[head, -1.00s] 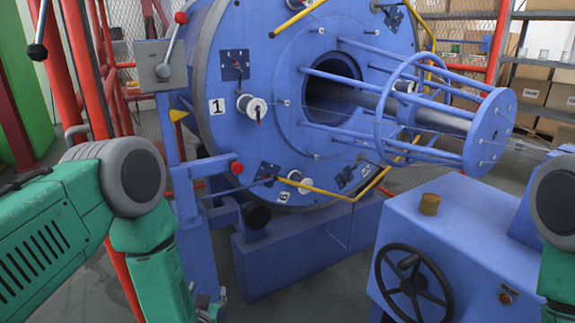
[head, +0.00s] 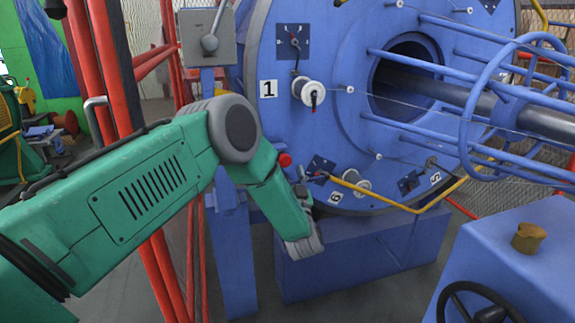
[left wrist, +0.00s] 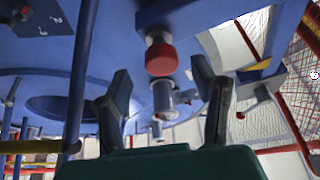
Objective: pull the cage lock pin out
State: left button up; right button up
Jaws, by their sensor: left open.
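The cage lock pin shows as a red knob (head: 284,160) on a blue bracket at the left edge of the big blue cage disc (head: 345,105). In the left wrist view the red knob (left wrist: 161,58) sits on a short shaft, between and beyond the fingertips. My left gripper (left wrist: 161,72) is open, with one dark finger on each side and nothing held. In the head view my left gripper (head: 303,188) is small and partly hidden by its arm, just below and right of the knob. I see no contact. My right gripper is out of view.
A yellow bent rod (head: 400,205) runs across the disc's lower front. Red posts (head: 95,75) and a grey lever box (head: 208,40) stand at the left. A blue cabinet with a black handwheel (head: 480,305) is at lower right.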

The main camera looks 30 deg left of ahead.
aim_at(286, 164)
pick_arm(q)
jog(key=x, duration=0.3)
jog(key=shift+w+a+b, duration=0.15)
jog(key=shift+a+b, duration=0.15)
jog(key=shift+a, duration=0.15)
jog(key=shift+w+r, duration=0.15)
jog(key=shift+w, duration=0.05)
jog(key=shift+d, duration=0.15)
